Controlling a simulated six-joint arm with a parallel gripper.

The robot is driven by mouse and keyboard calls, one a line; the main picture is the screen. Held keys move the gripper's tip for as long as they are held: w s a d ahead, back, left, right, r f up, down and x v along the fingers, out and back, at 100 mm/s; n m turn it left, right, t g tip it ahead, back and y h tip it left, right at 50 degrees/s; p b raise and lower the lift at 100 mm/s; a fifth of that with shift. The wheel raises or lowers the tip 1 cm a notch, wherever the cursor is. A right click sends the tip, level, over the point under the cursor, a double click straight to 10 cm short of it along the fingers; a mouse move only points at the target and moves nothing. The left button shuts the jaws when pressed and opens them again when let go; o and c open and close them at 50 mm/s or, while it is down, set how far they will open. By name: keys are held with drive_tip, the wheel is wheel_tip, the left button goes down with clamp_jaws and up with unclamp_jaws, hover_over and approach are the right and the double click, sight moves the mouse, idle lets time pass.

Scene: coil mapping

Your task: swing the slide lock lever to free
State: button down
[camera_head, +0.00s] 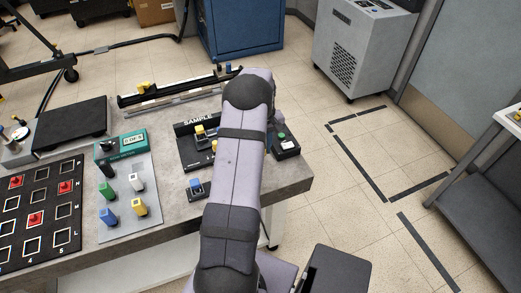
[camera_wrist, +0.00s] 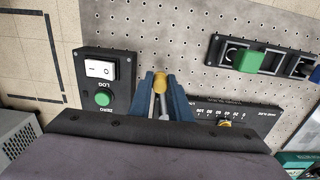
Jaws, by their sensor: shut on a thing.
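In the wrist view, my gripper (camera_wrist: 160,92) has its two blue fingers closed around a lever with a yellow knob (camera_wrist: 160,79) and a pale metal shank. The lever stands between the fingers, beside the numbered scale. Its base is hidden by my gripper's body. The black scale strip (camera_wrist: 255,112) runs to the right of the fingers, with a small yellow piece (camera_wrist: 225,123) at its edge. In the head view, my arm covers the gripper and the lever. The black SAMPLE unit (camera_head: 187,150) shows partly to the left of my arm.
A control box (camera_wrist: 92,118) with a white rocker switch and green ZERO button stands close left of the fingers. A black holder with a green block (camera_wrist: 248,62) lies to the right. In the head view, a coloured-peg plate (camera_head: 118,225) and a long black rail (camera_head: 165,91) are nearby.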

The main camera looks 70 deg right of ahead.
drive_tip(key=shift+d+r, duration=0.1)
drive_tip(key=shift+d, duration=0.15)
drive_tip(key=c, duration=1.6)
unclamp_jaws()
drive_tip(key=shift+c, duration=0.2)
drive_tip(key=shift+a+r+b, duration=0.1)
drive_tip(key=shift+r+b, duration=1.15)
drive_tip(key=shift+r, duration=2.4)
